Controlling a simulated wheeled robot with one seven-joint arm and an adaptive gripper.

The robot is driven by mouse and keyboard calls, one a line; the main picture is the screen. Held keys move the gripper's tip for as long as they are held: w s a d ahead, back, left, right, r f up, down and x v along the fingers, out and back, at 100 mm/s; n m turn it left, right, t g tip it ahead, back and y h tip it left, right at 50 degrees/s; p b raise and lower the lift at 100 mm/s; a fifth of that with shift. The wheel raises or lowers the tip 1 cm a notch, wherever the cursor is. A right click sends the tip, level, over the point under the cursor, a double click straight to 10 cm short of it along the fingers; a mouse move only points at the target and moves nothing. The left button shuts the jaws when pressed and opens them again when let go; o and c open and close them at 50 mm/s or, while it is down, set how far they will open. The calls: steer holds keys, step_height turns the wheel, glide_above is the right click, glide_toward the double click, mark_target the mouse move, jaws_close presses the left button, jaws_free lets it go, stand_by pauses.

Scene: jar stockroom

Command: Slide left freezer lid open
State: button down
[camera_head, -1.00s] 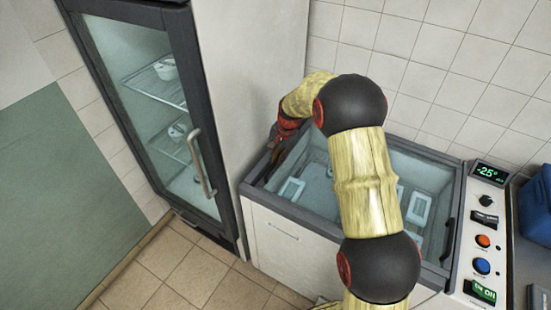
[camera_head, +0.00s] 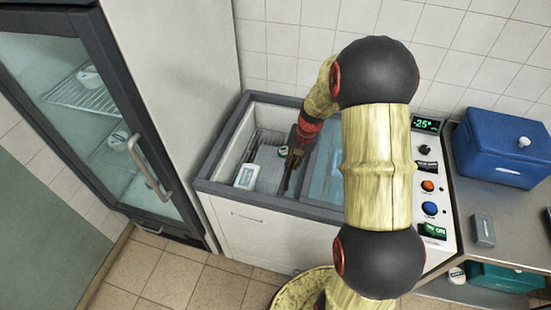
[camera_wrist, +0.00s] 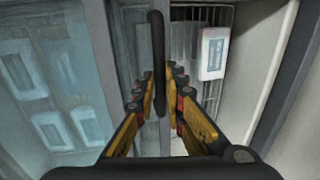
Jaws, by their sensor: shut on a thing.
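The freezer (camera_head: 262,204) stands in the middle of the head view. Its left half is uncovered, and the glass left lid (camera_head: 318,170) lies over toward the right, partly hidden behind my arm. My gripper (camera_head: 291,172) is at the lid's left edge. In the wrist view, my gripper (camera_wrist: 158,105) is shut on the lid's dark upright handle (camera_wrist: 157,45), which runs between the fingers. The glass lid (camera_wrist: 55,100) fills the left of that view, and the open interior shows on the right.
A glass-door fridge (camera_head: 105,120) stands at left. The freezer's control panel (camera_head: 429,185), a counter (camera_head: 500,225) and a blue cooler box (camera_head: 502,145) are at right.

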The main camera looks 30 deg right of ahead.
steer(key=shift+s+d, duration=0.8)
steer(key=c, duration=1.9)
jaws_free()
steer(key=shift+o, duration=0.3)
steer(key=shift+r, duration=0.1)
step_height(320, 180, up, 12)
steer(key=s+d, duration=0.1)
steer(key=shift+s+d+f, duration=0.2)
steer(key=shift+s+d, duration=0.1)
